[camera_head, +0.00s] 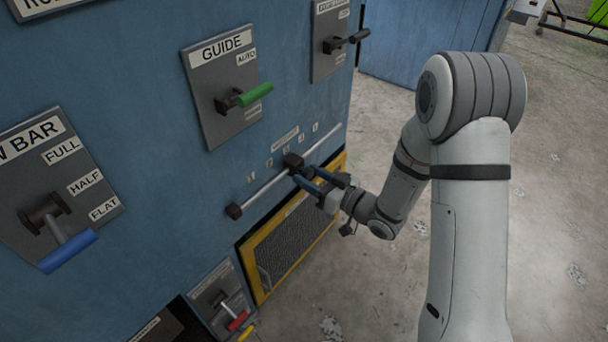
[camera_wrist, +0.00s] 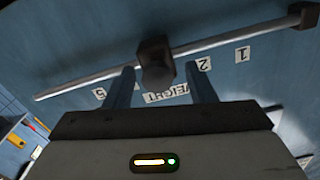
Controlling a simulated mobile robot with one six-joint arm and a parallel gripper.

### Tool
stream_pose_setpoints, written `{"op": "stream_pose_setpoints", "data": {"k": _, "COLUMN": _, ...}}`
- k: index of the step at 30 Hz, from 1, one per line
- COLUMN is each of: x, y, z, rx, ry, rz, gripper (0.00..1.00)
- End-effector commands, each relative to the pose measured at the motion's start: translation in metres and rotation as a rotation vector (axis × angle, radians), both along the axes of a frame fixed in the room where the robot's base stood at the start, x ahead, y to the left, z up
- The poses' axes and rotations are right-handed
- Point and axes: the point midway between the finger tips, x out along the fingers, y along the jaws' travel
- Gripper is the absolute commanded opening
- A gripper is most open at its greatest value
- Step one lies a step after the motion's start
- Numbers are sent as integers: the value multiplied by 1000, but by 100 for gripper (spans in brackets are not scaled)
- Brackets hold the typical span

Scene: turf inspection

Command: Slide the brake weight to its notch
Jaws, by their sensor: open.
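The brake weight is a dark block (camera_head: 293,161) on a pale metal rail (camera_head: 265,192) along the blue panel. It sits near the middle of the rail, and also shows in the wrist view (camera_wrist: 156,62). Number plates run beside the rail; plate 2 (camera_wrist: 204,63) and plate 1 (camera_wrist: 242,54) are clear on the right in the wrist view. My gripper (camera_head: 305,176) is open at the weight. In the wrist view its two fingers (camera_wrist: 158,76) appear on either side of the block. I cannot tell whether they touch it.
A GUIDE lever with a green handle (camera_head: 254,95) projects above the rail. A yellow-framed mesh panel (camera_head: 247,266) lies below it. A blue-handled lever (camera_head: 68,251) is at left and a red-handled one (camera_head: 238,320) below. Open concrete floor (camera_head: 390,290) lies right.

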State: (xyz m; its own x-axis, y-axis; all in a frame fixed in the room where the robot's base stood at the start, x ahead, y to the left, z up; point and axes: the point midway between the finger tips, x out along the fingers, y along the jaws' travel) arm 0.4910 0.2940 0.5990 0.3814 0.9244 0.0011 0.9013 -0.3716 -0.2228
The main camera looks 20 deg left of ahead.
Motion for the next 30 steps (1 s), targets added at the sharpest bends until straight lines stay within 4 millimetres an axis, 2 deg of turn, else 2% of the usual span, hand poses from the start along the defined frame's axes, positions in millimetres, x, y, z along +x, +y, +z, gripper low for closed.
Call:
{"op": "stream_pose_setpoints", "data": {"k": 1, "x": 2, "y": 9, "z": -1, "rx": 0, "ry": -2, "rz": 3, "gripper": 50}}
{"op": "stream_pose_setpoints", "data": {"k": 6, "x": 11, "y": 27, "z": -1, "rx": -1, "ry": -2, "rz": 1, "gripper": 50}}
{"op": "stream_pose_setpoints", "data": {"k": 17, "x": 14, "y": 33, "z": 0, "rx": -1, "ry": -1, "rz": -2, "gripper": 50}}
{"op": "stream_pose_setpoints", "data": {"k": 30, "x": 13, "y": 33, "z": 0, "rx": -1, "ry": 0, "rz": -1, "gripper": 15}}
